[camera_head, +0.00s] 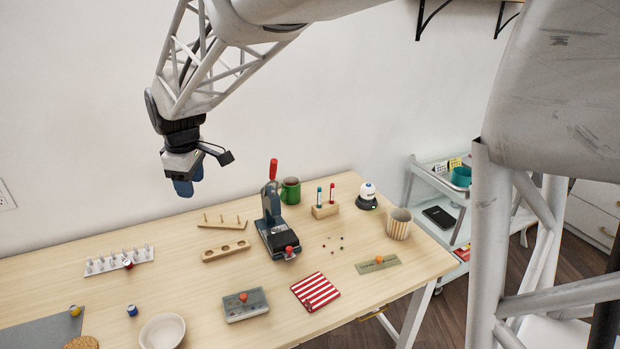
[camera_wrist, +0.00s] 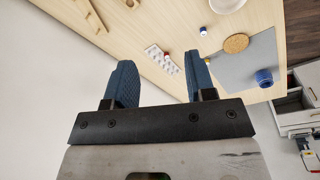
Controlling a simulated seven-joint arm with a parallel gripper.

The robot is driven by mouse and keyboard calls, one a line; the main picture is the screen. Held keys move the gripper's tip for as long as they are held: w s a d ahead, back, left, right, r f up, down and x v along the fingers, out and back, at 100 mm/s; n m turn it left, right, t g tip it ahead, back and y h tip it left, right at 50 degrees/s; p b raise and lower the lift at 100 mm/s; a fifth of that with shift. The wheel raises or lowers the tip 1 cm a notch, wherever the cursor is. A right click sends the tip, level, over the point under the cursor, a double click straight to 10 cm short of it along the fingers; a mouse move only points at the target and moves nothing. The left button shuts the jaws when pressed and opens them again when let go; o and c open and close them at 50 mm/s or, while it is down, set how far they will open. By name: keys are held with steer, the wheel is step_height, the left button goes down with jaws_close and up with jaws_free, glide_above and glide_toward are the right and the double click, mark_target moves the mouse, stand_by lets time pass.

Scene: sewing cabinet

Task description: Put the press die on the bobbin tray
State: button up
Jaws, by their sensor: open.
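My gripper (camera_head: 183,187) hangs in the air above the table's back left, jaws pointing down. In the wrist view its two blue fingers (camera_wrist: 160,82) are apart with nothing between them. A wooden tray with round hollows (camera_head: 226,251), perhaps the bobbin tray, lies left of the hand press (camera_head: 277,237). Which piece is the press die is unclear. A small red knobbed piece (camera_head: 289,250) sits at the front of the press. A similar red piece (camera_head: 243,297) sits on a grey block (camera_head: 246,307) nearer the front edge. My gripper touches none of these.
A white peg rack (camera_head: 118,260) with a red-topped piece stands at left. A bowl (camera_head: 162,332), a blue spool (camera_head: 132,310) and a grey mat (camera_head: 40,334) are near the front left. A striped cloth (camera_head: 315,291), a beige cup (camera_head: 398,224) and a green mug (camera_head: 290,190) are further right.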

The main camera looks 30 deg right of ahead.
steer(key=s+d+m, duration=0.4)
steer(key=s, duration=0.7)
steer(key=s+d+f+m, duration=0.1)
steer(key=s+d+m, duration=0.3)
steer(key=s, duration=0.7)
steer(key=s+d+m+t, duration=0.1)
steer(key=s+d+m, duration=0.3)
steer(key=s, duration=0.7)
steer(key=shift+d+f, duration=0.2)
steer(key=shift+d, duration=1)
steer(key=shift+o, duration=0.5)
steer(key=shift+w, duration=0.1)
